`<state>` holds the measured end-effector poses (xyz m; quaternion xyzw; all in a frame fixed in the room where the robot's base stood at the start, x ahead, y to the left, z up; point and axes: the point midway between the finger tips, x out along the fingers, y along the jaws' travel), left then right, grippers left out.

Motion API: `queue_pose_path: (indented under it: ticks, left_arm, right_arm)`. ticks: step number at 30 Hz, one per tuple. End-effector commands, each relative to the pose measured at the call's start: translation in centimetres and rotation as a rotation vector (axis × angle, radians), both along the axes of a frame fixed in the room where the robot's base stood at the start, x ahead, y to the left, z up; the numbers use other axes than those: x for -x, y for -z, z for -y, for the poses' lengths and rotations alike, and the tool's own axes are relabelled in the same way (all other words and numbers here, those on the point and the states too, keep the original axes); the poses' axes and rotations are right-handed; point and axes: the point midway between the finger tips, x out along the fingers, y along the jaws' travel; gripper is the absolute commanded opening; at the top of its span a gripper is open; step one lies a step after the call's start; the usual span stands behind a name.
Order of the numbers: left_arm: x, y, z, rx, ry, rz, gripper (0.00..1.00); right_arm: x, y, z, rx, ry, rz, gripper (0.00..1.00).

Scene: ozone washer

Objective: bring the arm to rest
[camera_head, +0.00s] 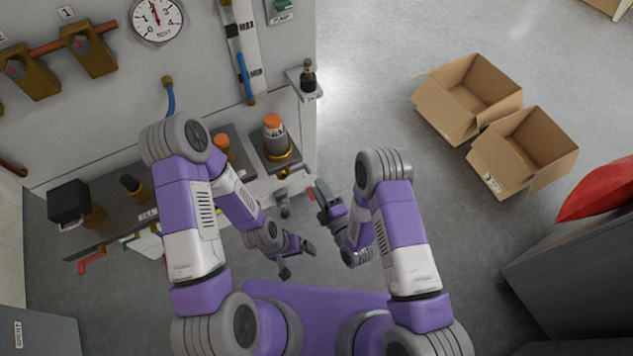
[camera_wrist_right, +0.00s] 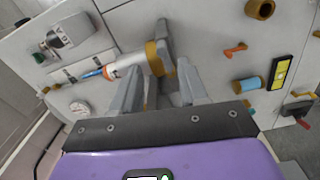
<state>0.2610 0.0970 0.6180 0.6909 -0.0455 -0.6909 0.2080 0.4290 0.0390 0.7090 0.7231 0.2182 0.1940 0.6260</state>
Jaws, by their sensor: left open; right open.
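My left gripper (camera_head: 297,262) is open and empty, low in front of the washer panel, over the grey floor. My right gripper (camera_head: 324,200) is also open, just above and to the right of the left one, near the panel's right end. Both purple and white arms are bent, with the elbows out to the sides. In the right wrist view the fingers (camera_wrist_right: 160,92) stand apart. A white cylinder (camera_wrist_right: 130,64) with an orange-brown end shows beyond them; I cannot tell its distance, and the fingers partly cover it.
The washer panel (camera_head: 110,100) carries a round gauge (camera_head: 157,18), an orange-capped cylinder (camera_head: 275,135) and a small dark bottle (camera_head: 308,76) on a bracket. Two open cardboard boxes (camera_head: 470,90) stand at right. A grey cabinet (camera_head: 580,270) is lower right. Floor between is clear.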

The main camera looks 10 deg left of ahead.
Motion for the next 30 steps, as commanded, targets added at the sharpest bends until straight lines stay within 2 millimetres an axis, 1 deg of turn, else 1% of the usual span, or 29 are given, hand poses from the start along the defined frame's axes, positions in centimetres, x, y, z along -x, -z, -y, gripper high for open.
queue_pose_path:
  ticks: [16, 19, 20, 22, 25, 28, 30]
  left_arm:
    - [0.0, 0.0, 0.0, 0.0, 0.0, 0.0, 1.0]
    - [0.0, -0.1, 0.0, 0.0, 0.0, 0.0, 1.0]
    - [0.0, -0.1, 0.0, 0.0, 0.0, 0.0, 1.0]
    - [0.0, -0.3, 0.0, 0.0, 0.0, 0.0, 1.0]
    - [0.0, -0.6, 0.0, 0.0, 0.0, 0.0, 1.0]
    - [0.0, -0.9, 0.0, 0.0, 0.0, 0.0, 1.0]
    - [0.0, -1.1, 0.0, 0.0, 0.0, 0.0, 1.0]
  right_arm:
    - [0.0, 0.0, 0.1, -0.001, 0.001, -0.004, 0.43]
    - [-0.2, 0.5, 0.6, -0.02, 0.019, -0.067, 0.43]
    - [-0.3, 0.8, 1.0, -0.034, 0.029, -0.107, 0.43]
    - [-0.6, 1.8, 2.1, -0.084, 0.073, -0.242, 0.43]
    - [-0.4, 3.8, 4.5, -0.201, 0.177, -0.517, 0.43]
    - [0.9, 5.9, 7.1, -0.355, 0.325, -0.82, 0.43]
    - [2.4, 7.1, 8.7, -0.473, 0.447, -1.022, 0.43]
